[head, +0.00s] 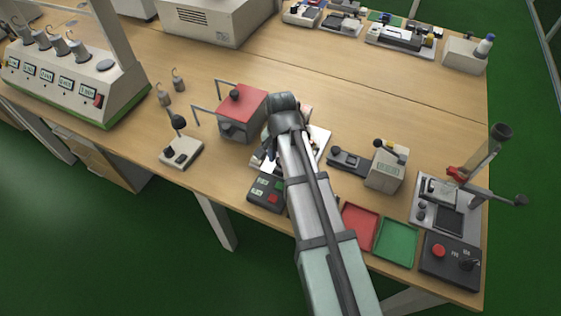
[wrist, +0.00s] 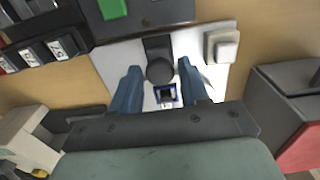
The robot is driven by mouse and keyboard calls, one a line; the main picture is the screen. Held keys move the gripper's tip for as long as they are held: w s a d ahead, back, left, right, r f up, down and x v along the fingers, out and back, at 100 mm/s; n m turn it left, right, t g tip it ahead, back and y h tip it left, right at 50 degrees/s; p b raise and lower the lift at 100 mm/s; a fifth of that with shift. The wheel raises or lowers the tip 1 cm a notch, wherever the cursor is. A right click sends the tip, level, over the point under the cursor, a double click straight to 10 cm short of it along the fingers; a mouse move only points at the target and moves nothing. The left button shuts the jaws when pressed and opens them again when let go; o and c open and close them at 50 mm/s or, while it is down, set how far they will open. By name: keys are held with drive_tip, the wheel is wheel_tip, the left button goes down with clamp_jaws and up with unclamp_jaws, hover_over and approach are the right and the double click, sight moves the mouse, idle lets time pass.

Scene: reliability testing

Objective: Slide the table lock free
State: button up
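My gripper (wrist: 158,92) is over a white plate (wrist: 221,78), its two blue-grey fingers apart. Between and just beyond them is a black round knob (wrist: 160,68) on a dark strip, and a small blue-framed square part (wrist: 166,94) sits beside the knob. I see no contact with either finger. No part is plainly marked as the table lock; I cannot tell whether the knob is it. A pale block (wrist: 222,45) stands on the plate's corner. In the head view my arm hides most of the plate (head: 320,138), and the fingertips are hard to make out.
A dark control box (head: 266,192) sits just in front of the plate. A red-topped grey box (head: 243,112) stands left. A gauge device (head: 385,167), red tray (head: 359,226), green tray (head: 396,242) and lever press (head: 447,200) stand right. Bare wood lies behind.

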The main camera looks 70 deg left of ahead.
drive_tip(key=c, duration=0.4)
drive_tip(key=shift+s+d, duration=0.7)
drive_tip(key=o, duration=0.5)
drive_tip(key=shift+o, duration=0.2)
drive_tip(key=shift+r, duration=0.15)
wheel_tip(320, 180, up, 5)
drive_tip(key=shift+f, duration=0.15)
idle(0.3)
idle(0.4)
